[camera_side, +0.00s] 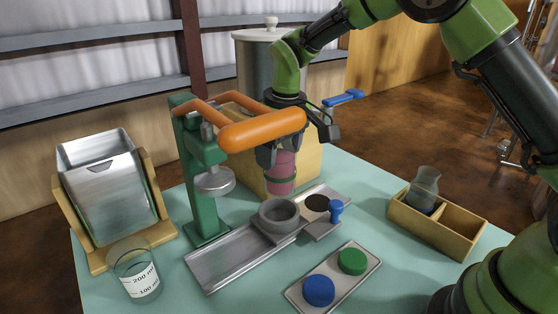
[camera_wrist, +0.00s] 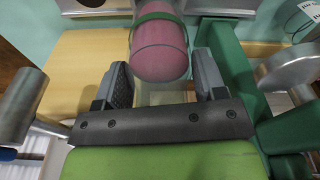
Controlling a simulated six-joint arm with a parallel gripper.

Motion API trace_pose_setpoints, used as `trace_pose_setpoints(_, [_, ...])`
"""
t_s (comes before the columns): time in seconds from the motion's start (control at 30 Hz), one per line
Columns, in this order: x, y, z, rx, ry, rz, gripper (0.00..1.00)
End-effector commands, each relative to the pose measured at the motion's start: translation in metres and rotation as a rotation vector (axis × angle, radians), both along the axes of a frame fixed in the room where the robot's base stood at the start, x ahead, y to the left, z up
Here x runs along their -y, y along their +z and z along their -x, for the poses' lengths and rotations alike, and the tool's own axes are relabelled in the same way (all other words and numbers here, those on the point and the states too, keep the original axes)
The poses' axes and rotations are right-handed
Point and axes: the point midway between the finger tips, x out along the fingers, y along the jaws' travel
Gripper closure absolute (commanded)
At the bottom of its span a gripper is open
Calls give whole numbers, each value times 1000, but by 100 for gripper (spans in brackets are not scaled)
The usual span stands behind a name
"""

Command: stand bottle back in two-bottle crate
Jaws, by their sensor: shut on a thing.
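My gripper (camera_side: 281,152) is shut on a pink bottle (camera_side: 283,172) with a green band and holds it upright above the table, right of the green press. In the wrist view the pink bottle (camera_wrist: 160,52) lies between the two fingers of my gripper (camera_wrist: 163,85). The wooden two-bottle crate (camera_side: 424,229) stands on the table at the right, well away from my gripper. A clear glass bottle (camera_side: 425,184) with dark contents stands in its left compartment. Its right compartment looks empty.
A green press (camera_side: 190,175) with an orange lever (camera_side: 262,129) stands close left of my gripper. A grey ring (camera_side: 278,214) sits on a metal rail below. A tray with blue and green caps (camera_side: 352,261), a beaker (camera_side: 136,272) and a metal bin (camera_side: 107,200) stand around.

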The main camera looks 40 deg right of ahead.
Motion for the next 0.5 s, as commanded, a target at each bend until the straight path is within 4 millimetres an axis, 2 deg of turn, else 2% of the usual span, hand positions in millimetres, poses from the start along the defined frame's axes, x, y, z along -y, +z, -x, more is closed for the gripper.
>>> trace_pose_setpoints(0.27, [1,17,0,2,-1,0,76])
trace_pose_setpoints(0.5, [14,26,14,1,-42,1,76])
